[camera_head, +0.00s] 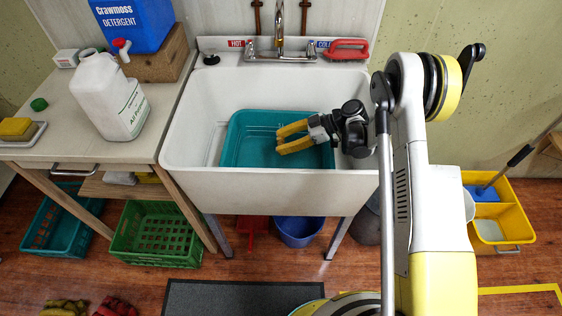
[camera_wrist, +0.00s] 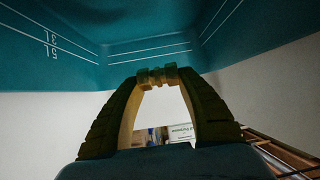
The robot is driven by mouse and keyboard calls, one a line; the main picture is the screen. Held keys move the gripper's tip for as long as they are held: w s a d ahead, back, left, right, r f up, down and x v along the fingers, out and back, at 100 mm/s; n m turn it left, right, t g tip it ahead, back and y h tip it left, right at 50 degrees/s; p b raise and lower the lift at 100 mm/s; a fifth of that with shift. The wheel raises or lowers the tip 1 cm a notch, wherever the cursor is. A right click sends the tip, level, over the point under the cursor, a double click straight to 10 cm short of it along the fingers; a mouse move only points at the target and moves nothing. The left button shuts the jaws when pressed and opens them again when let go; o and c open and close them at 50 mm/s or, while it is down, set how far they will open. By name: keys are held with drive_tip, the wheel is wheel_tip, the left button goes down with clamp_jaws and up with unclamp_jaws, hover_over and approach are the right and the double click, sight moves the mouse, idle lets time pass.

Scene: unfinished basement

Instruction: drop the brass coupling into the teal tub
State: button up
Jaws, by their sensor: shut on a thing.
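The teal tub (camera_head: 246,150) sits inside the white sink. Its wall with white lines and marks fills the top of the wrist view (camera_wrist: 150,30). My gripper (camera_head: 280,138), with yellow fingers, is over the tub in the head view and points left. In the wrist view its fingertips close on the small ribbed brass coupling (camera_wrist: 157,76), which is held crosswise between them. The coupling is too small to make out in the head view. The gap between the fingers behind the coupling is empty.
The white sink (camera_head: 270,185) surrounds the tub, with a faucet (camera_head: 280,45) at its back and a red brush (camera_head: 346,49) on its rim. A green crate (camera_head: 155,235) is below.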

drive_tip(key=o, duration=1.2)
drive_tip(key=shift+r, duration=0.15)
wheel_tip(320, 180, up, 10)
drive_tip(key=shift+f, duration=0.1)
